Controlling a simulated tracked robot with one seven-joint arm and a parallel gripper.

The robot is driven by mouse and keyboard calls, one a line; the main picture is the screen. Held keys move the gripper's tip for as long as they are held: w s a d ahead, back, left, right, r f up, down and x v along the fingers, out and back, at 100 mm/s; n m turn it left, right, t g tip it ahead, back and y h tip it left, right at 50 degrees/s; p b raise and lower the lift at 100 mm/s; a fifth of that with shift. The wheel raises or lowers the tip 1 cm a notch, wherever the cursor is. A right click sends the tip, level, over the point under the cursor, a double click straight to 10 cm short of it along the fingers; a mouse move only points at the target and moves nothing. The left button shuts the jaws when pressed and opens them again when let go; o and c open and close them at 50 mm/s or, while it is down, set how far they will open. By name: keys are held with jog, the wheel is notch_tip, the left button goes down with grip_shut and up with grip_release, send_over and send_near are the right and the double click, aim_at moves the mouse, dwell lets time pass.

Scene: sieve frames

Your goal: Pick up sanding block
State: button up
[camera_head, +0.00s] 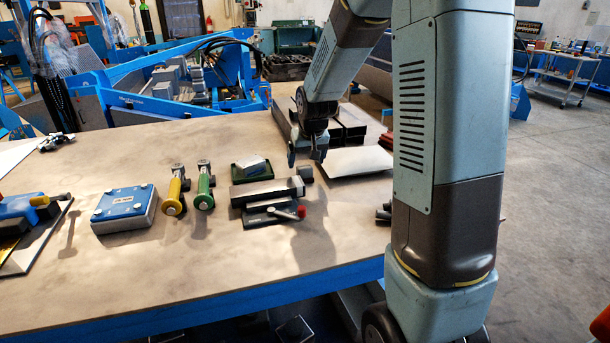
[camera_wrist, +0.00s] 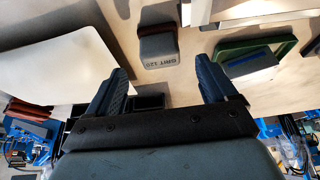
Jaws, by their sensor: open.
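The sanding block (camera_wrist: 158,48) is a small grey block with a brownish strip and "GRIT 120" lettering, lying on the table in the wrist view. In the head view it is the small dark block (camera_head: 305,173) just right of the long grey bar. My gripper (camera_head: 305,157) hangs above the table, close behind the block in the head view. In the wrist view my gripper (camera_wrist: 160,76) has its two fingers spread wide with nothing between them. The block appears just beyond the fingertips, roughly centred between them; the height gap cannot be told.
A green tray (camera_wrist: 285,48) holding a blue-grey piece lies to the block's right in the wrist view. A white plate (camera_wrist: 60,68) lies left. The long bar (camera_head: 265,192), yellow tool (camera_head: 174,190), green tool (camera_head: 204,186) and blue-topped box (camera_head: 124,205) share the table.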

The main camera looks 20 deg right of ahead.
aim_at(305, 167)
jog(key=shift+s+x, duration=0.2)
jog(key=shift+x, duration=0.95)
jog(key=shift+s+x, duration=0.15)
jog(key=shift+x, duration=1.05)
jog(key=shift+f, duration=0.15)
jog(key=c, duration=1.2)
jog(key=shift+o, duration=0.2)
